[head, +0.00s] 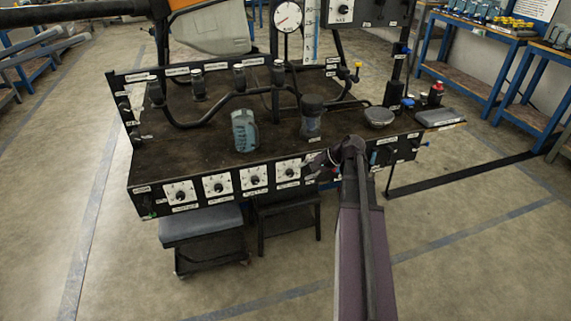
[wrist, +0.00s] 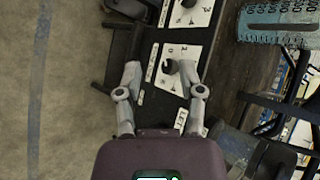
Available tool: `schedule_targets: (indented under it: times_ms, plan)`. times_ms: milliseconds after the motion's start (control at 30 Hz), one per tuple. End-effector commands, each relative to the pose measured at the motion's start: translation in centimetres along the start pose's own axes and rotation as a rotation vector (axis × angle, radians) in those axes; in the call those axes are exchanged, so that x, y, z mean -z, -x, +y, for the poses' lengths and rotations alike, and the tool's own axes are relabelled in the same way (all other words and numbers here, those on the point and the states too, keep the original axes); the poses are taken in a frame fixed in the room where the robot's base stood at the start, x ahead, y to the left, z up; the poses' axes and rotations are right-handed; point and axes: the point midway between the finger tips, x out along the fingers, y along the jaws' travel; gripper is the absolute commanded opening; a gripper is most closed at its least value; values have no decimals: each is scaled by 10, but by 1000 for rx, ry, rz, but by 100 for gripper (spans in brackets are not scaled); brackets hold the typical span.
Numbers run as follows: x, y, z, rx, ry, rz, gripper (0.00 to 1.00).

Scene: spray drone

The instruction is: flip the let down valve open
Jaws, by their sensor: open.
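My gripper (head: 318,163) is at the front panel of the black bench, near its right half. In the wrist view my gripper (wrist: 160,72) is open, its two fingers apart with nothing clamped. A black knob (wrist: 170,67) on a white dial plate shows between the fingertips; I cannot tell whether they touch it. It looks like the rightmost dial knob (head: 289,172) in the head view. A small white label (wrist: 181,119) by the right finger seems to begin with "LET". The let down valve itself I cannot pick out with certainty; my gripper and arm cover part of the panel.
The bench top (head: 185,150) carries a blue-grey cup-like object (head: 244,130), a dark jar (head: 311,118) and a round dish (head: 379,117). A black pipe frame and a gauge (head: 288,17) stand behind. A low stool (head: 202,224) is below. Floor in front is open.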

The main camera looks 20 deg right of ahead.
Motion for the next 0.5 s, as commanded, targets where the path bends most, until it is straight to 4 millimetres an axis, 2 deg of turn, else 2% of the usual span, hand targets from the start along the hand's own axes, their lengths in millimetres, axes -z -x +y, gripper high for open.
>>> schedule_targets:
  times_ms: [33,500]
  plan:
    - [-8,2,-5,-14,14,-2,50]
    - [-57,-2,-24,-142,157,-17,50]
